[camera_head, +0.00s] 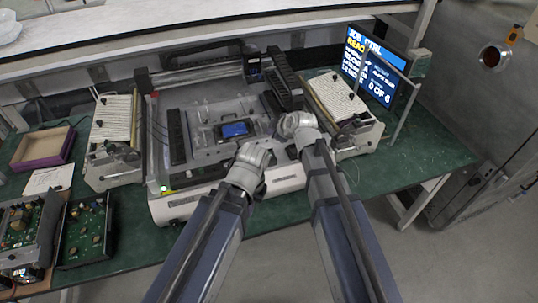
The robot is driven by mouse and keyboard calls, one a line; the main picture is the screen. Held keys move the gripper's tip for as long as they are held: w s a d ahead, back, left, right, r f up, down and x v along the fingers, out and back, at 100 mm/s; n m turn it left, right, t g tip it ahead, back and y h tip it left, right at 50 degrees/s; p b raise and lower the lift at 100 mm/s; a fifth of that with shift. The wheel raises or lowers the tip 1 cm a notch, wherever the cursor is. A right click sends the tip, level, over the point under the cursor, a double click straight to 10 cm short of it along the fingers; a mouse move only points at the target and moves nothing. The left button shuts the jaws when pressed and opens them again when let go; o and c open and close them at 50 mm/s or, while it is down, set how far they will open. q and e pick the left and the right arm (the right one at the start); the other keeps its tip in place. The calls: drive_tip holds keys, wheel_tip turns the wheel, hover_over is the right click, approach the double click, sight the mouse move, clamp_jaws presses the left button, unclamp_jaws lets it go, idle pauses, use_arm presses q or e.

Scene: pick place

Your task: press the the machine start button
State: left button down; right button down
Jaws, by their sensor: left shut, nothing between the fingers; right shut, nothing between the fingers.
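The machine (180,208) stands on the green table, a wide white and grey unit with a gantry over its bed. A small green lit button (164,188) shows at the front left corner of the machine. I cannot read any label on it. My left gripper (254,160) is over the machine's front edge, to the right of the green button and apart from it. My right gripper (294,126) is farther up, over the right part of the machine bed. Both are shut and look empty; their fingertips are small and partly hidden by the wrists.
A dark device with a blue screen (236,129) sits on the bed. White-topped feeder units (112,120) (338,98) flank the machine. A monitor (375,65) stands at the back right. Circuit boards (84,232) and a purple box (43,147) lie left. The table (432,150) is clear at right.

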sight(271, 156)
drive_tip(key=shift+f, duration=0.15)
wheel_tip(271, 156, down, 9)
drive_tip(key=b, duration=0.9)
drive_tip(key=shift+r, duration=0.2)
idle(1.4)
drive_tip(key=shift+f+b, duration=0.35)
drive_tip(key=shift+f, duration=0.05)
drive_tip(key=shift+f+b, duration=0.4)
idle(0.6)
drive_tip(key=shift+r+p, duration=0.85)
